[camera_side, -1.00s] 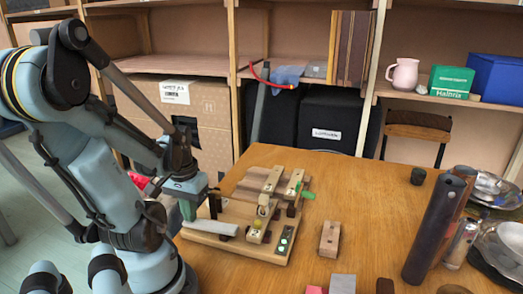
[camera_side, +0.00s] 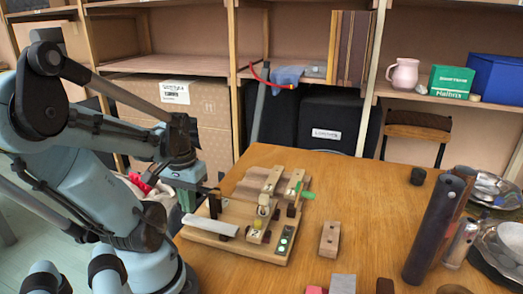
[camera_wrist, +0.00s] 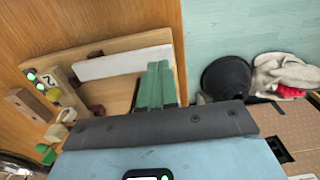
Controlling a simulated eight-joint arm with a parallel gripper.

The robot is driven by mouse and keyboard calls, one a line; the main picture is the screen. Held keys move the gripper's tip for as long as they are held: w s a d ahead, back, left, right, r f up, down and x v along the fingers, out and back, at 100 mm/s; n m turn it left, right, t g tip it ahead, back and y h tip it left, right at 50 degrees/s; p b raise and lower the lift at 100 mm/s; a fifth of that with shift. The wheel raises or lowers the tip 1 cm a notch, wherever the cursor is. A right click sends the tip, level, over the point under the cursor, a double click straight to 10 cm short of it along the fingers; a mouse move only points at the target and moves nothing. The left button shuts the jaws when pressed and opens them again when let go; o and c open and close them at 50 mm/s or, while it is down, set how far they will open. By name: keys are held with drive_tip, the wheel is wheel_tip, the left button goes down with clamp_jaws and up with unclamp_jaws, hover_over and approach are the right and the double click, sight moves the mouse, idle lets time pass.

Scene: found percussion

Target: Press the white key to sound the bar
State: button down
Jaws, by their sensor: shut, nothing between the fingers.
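The white key (camera_side: 209,225) is a flat pale bar at the front left of a wooden mechanism on the table. It also shows in the wrist view (camera_wrist: 122,63), lying across the wooden base (camera_wrist: 118,98). My gripper (camera_wrist: 158,66) has green fingers, shut together and empty. In the wrist view its fingertips appear beside the right end of the key. In the side view my gripper (camera_side: 187,203) is above the left end of the mechanism, and I see no clear contact with the key.
The mechanism carries wooden blocks, a green peg (camera_side: 308,195) and a block with green lights (camera_side: 286,239). A loose wooden block (camera_side: 329,239) lies to its right. A dark cylinder (camera_side: 432,230) and metal bowls (camera_side: 490,185) stand farther right.

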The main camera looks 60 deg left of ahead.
wheel_tip(320, 180, up, 13)
drive_tip(key=shift+f, duration=0.2)
idle(0.5)
idle(0.6)
drive_tip(key=w+d+f+m+t+y, duration=0.1)
drive_tip(key=w+d+f+m+t, duration=0.15)
drive_tip(key=w, duration=0.35)
drive_tip(key=w+d+f+m+t+y, duration=0.1)
drive_tip(key=w+d+f+m, duration=0.15)
drive_tip(key=w, duration=0.25)
drive_tip(key=w+d+m+t+h, duration=0.1)
drive_tip(key=w+d+m+t, duration=0.1)
drive_tip(key=d, duration=0.4)
drive_tip(key=w+d+m+t+h, duration=0.1)
drive_tip(key=w+d+m, duration=0.1)
drive_tip(key=w+d, duration=0.3)
drive_tip(key=shift+d+f+t, duration=0.35)
drive_tip(key=shift+f, duration=0.05)
